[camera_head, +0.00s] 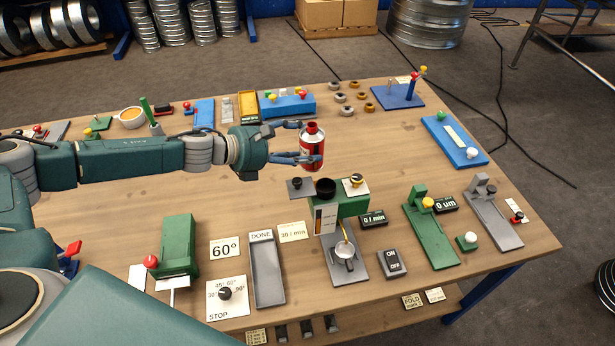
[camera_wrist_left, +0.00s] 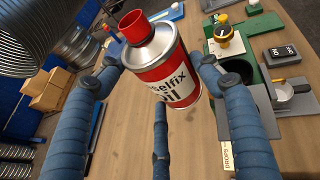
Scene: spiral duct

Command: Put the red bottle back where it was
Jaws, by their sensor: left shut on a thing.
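The red bottle (camera_head: 312,151) is a red and white can with a silver shoulder and a red cap, upright in the middle of the table in the head view. It also shows in the left wrist view (camera_wrist_left: 165,72), where its label faces the camera. My left gripper (camera_head: 300,143) comes in from the left and is shut on the bottle, its fingers around the body. Its blue fingers also show in the wrist view (camera_wrist_left: 160,90). Whether the bottle's base touches the wooden table (camera_head: 250,195) is not clear. My right gripper is not in view.
A green dispenser unit (camera_head: 350,205) with a black funnel (camera_head: 325,187) stands just in front of the bottle. A blue block (camera_head: 288,106) and several small rings (camera_head: 350,97) lie behind it. The table to the bottle's right is clear up to a blue plate (camera_head: 455,142).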

